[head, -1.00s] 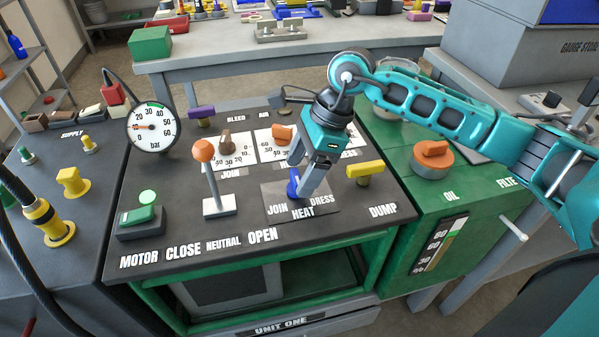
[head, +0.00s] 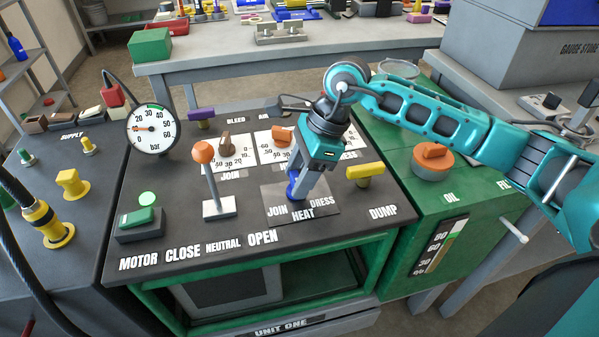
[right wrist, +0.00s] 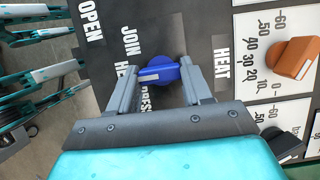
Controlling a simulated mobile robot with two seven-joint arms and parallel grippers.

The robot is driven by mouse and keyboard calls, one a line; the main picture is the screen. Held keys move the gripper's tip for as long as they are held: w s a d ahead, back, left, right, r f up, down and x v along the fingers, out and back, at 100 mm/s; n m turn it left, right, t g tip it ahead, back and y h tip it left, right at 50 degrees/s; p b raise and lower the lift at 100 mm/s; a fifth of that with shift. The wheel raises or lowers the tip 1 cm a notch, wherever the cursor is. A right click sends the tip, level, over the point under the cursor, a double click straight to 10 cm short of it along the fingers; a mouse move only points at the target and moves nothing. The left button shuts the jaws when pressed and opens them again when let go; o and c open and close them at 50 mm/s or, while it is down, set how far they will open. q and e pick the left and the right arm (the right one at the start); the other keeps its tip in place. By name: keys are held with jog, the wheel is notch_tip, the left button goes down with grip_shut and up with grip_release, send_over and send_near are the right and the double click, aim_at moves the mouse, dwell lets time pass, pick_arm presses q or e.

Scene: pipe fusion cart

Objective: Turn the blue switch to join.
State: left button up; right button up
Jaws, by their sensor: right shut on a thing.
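The blue switch (head: 292,188) sits on a grey plate on the cart's dark top, behind the labels JOIN, HEAT and DRESS. My right gripper (head: 299,193) points down at it, with its fingers on either side of the knob, shut on it. In the right wrist view the blue switch (right wrist: 158,73) lies between the two finger ends (right wrist: 160,82). Its white mark runs nearly crosswise, its left end near the partly covered HEAT label; the exact setting is hard to tell. My left gripper is not in view.
A yellow DUMP knob (head: 365,173) stands close to the right of the switch. An orange-topped lever (head: 206,170) rises to its left. Orange (head: 281,135) and brown (head: 226,142) dial knobs sit behind. A pressure gauge (head: 153,129) and a green motor switch (head: 137,217) stand further left.

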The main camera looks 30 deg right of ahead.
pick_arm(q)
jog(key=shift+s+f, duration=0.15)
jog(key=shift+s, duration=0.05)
pick_arm(e)
jog(key=shift+c, duration=0.3)
